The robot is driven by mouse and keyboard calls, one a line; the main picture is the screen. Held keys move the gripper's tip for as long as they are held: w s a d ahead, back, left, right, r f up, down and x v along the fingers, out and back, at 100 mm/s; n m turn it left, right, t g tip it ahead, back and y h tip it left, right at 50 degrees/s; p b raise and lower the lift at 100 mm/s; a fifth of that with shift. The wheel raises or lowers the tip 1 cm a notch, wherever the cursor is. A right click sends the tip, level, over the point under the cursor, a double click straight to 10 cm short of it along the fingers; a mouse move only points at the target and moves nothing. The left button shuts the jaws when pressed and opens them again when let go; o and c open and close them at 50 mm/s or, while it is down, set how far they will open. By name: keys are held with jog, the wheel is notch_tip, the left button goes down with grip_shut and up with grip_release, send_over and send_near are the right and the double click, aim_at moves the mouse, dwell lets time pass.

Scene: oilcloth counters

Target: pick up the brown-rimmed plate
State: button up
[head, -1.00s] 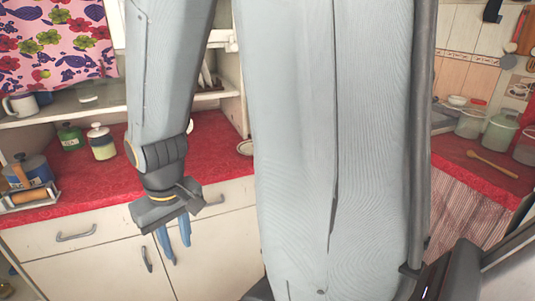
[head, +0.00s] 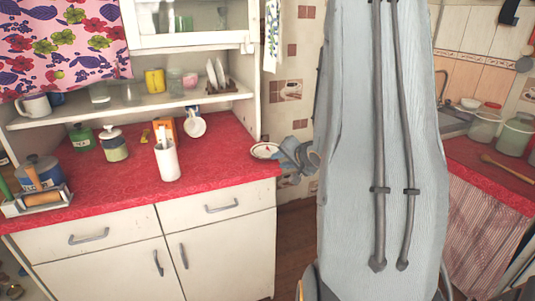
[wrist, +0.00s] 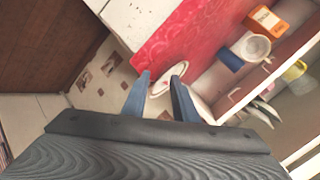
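The brown-rimmed plate (head: 265,151) is a small pale dish with a dark rim and a reddish mark. It lies at the right end of the red counter in the head view. In the wrist view the plate (wrist: 157,88) shows between and beyond my two blue fingers, partly hidden by them. My gripper (wrist: 163,74) is open, with a clear gap between its fingertips and nothing held.
On the red counter (head: 108,178) stand a white holder (head: 167,160), a white mug (head: 194,124), an orange box (head: 164,129) and a cream-lidded jar (head: 114,144). A shelf with a dish rack (head: 222,87) is above. A tiled wall is right of the counter.

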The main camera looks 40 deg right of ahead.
jog(key=s+d+m+t+y, duration=0.1)
jog(key=s+d+m+t, duration=0.15)
jog(key=d, duration=0.25)
jog(key=p+x, duration=0.2)
jog(key=x, duration=0.6)
jog(key=shift+m, duration=0.45)
jog(key=shift+a, duration=0.15)
jog(key=shift+c, duration=0.2)
grip_shut()
